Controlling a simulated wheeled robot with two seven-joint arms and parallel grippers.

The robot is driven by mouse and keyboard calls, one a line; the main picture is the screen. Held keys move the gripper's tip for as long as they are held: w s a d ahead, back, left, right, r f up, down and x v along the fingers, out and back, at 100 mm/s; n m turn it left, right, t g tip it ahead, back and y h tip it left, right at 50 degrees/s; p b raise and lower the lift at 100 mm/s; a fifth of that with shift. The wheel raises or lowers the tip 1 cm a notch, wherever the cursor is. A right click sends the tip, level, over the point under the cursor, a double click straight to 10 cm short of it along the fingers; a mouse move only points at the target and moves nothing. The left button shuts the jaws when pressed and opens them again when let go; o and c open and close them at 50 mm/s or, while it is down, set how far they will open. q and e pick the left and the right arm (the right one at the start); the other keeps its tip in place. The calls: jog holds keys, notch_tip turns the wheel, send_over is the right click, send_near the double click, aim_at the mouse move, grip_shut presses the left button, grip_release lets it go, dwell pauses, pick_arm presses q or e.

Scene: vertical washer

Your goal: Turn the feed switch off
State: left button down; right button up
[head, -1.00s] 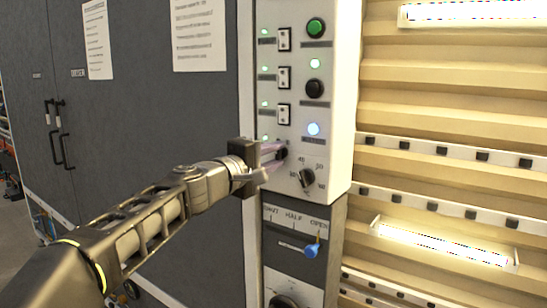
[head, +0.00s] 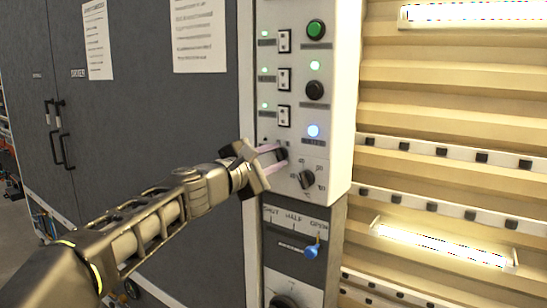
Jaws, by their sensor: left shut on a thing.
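The white control panel (head: 345,100) carries a small dark rotary switch (head: 282,154) at its lower left, probably the feed switch; I cannot read its label. My left gripper (head: 275,157) comes in from the left and is shut on this switch, with its pale pinkish fingers on either side of the knob. The gripper is tilted. The small lamp above the switch (head: 264,141) looks dark. My right gripper is not in view.
Several rocker switches (head: 284,78) with lit green lamps sit above. A green button (head: 316,27), a black button (head: 314,90) and a dial (head: 306,179) are close by. A blue-tipped lever (head: 312,251) is below. Grey cabinet doors (head: 150,120) stand left.

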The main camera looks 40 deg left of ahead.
pick_arm(q)
jog(key=c, duration=1.1)
grip_release()
jog(key=s, duration=0.7)
jog(key=shift+s, duration=0.4)
jog(key=shift+f, duration=0.1)
